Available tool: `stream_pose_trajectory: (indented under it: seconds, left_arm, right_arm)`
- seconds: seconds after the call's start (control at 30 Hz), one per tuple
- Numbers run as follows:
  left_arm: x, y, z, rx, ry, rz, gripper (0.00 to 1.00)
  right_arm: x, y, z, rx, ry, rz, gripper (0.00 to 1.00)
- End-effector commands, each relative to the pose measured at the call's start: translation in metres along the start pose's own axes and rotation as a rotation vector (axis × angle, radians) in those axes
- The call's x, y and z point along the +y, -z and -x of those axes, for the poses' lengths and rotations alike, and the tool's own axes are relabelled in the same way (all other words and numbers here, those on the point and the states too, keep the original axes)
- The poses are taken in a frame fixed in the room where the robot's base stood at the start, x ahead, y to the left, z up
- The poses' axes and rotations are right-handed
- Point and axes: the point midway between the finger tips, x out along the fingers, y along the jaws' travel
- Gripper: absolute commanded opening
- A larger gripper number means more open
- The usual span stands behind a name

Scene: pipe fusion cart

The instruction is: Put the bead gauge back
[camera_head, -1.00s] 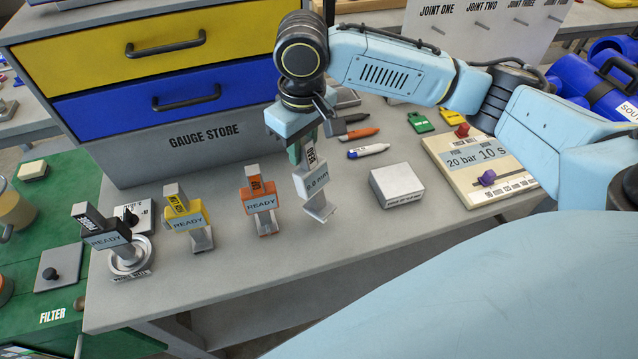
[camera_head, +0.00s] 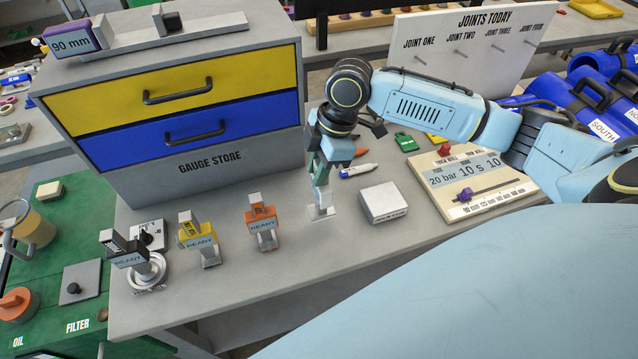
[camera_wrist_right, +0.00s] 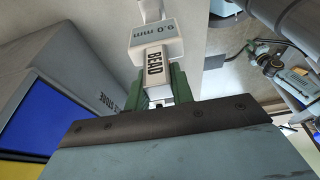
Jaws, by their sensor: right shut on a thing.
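In the head view the gauge (camera_head: 322,196) stands roughly upright over the grey bench, right of the orange gauge. My right gripper (camera_head: 319,172) is shut on its upper part from above, and its green fingers show on both sides of the gauge in the wrist view (camera_wrist_right: 160,92). The gauge's foot is at or just above a pale patch on the bench; I cannot tell if it touches. My left gripper is not in view.
Orange (camera_head: 262,222), yellow (camera_head: 198,240) and black (camera_head: 124,250) gauges marked READY stand to the left. A white box (camera_head: 383,202) lies close on the right. Pens (camera_head: 357,171) lie behind. The gauge store drawers (camera_head: 180,100) rise at the back left.

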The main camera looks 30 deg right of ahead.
Motion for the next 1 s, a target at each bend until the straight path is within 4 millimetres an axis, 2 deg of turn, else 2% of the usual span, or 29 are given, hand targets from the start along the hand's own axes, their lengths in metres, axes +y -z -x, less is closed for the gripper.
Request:
stream_pose_trajectory:
  seconds: [0.2,0.47,0.83,0.87,1.0]
  left_arm:
    - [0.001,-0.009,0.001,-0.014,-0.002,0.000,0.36]
    - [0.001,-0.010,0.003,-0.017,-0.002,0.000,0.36]
    - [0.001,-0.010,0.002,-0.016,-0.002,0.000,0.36]
    - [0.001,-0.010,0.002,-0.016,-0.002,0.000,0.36]
    - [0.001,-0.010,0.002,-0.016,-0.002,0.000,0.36]
  right_arm:
    - [0.001,-0.005,-0.019,0.000,-0.002,-0.002,0.00]
    - [0.000,-0.015,-0.050,-0.001,-0.002,-0.002,0.00]
    - [0.001,-0.016,-0.054,0.000,-0.003,-0.001,0.00]
    - [0.000,-0.016,-0.055,-0.001,-0.002,-0.001,0.25]
    - [0.000,-0.016,-0.055,-0.001,-0.002,-0.001,0.43]
